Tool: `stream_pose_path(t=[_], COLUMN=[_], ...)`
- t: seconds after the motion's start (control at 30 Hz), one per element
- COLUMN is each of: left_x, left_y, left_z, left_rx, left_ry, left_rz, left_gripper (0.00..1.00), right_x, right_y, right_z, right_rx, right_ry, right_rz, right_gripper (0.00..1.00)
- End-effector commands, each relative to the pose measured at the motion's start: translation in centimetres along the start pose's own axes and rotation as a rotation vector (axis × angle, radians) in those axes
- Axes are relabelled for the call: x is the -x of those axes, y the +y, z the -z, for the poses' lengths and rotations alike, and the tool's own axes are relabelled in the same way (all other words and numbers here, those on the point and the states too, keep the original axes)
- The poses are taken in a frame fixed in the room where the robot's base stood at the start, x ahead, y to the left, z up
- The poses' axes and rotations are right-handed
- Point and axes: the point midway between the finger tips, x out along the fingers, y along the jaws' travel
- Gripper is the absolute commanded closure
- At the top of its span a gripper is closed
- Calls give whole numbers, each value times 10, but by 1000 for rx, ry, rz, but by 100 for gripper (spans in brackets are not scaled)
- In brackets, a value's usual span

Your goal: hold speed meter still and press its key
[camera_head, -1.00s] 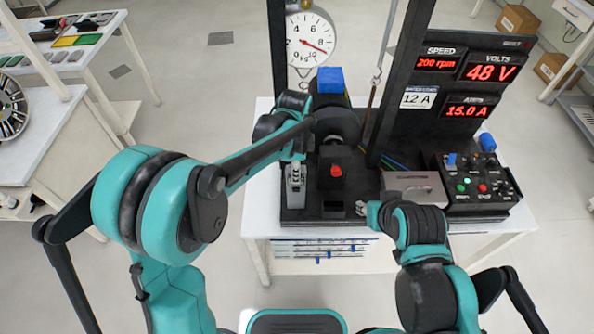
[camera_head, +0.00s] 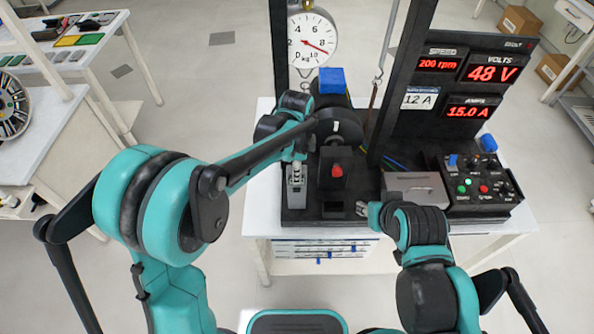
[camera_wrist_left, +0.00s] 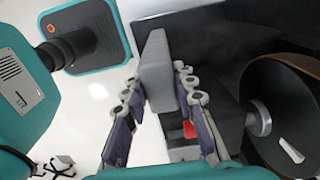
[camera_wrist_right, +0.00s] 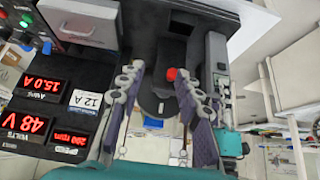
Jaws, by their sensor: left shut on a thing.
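The speed meter (camera_head: 295,191) is a small grey box-shaped device at the left end of the black rig base. My left gripper (camera_head: 297,170) is shut on it; in the left wrist view the grey body (camera_wrist_left: 156,70) sits between the two fingers. In the right wrist view the meter (camera_wrist_right: 218,75) stands to the right of the red knob. I cannot make out its key clearly. My right gripper (camera_head: 362,208) is at the front of the base, right of the meter and apart from it. In the right wrist view its fingers (camera_wrist_right: 160,76) are spread with nothing held between them.
A black block with a red knob (camera_head: 337,171) stands between the meter and my right gripper. Behind it are a dark wheel (camera_head: 338,125) and a dial scale (camera_head: 311,38). A grey box (camera_head: 415,187) and a control box (camera_head: 478,185) are at the right. The display reads 200 rpm.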

Motion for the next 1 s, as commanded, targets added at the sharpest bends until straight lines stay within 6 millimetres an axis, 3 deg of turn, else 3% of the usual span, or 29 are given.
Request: stream_pose_path(t=[0.03, 0.13, 0.27, 0.7, 1.0], left_x=[-2, -2, -2, -2, -2], left_y=[0, 0, 0, 1, 0], left_z=[-2, -2, -2, -2, -2], left_rx=[1, 1, 1, 1, 1], left_ry=[-3, -3, -3, -3, -3], left_rz=[-1, -1, -1, -1, -1], left_gripper=[100, 100, 100, 100, 100], right_x=[0, -2, -10, -54, -63], right_y=[0, -2, -15, -104, -130], right_z=[0, 0, 2, -3, -9], right_rx=[0, 23, 151, 1043, 1309], right_ry=[0, -1, -5, 104, 184], right_rz=[0, 7, 45, 312, 382], right_gripper=[73, 100, 100, 100, 100])
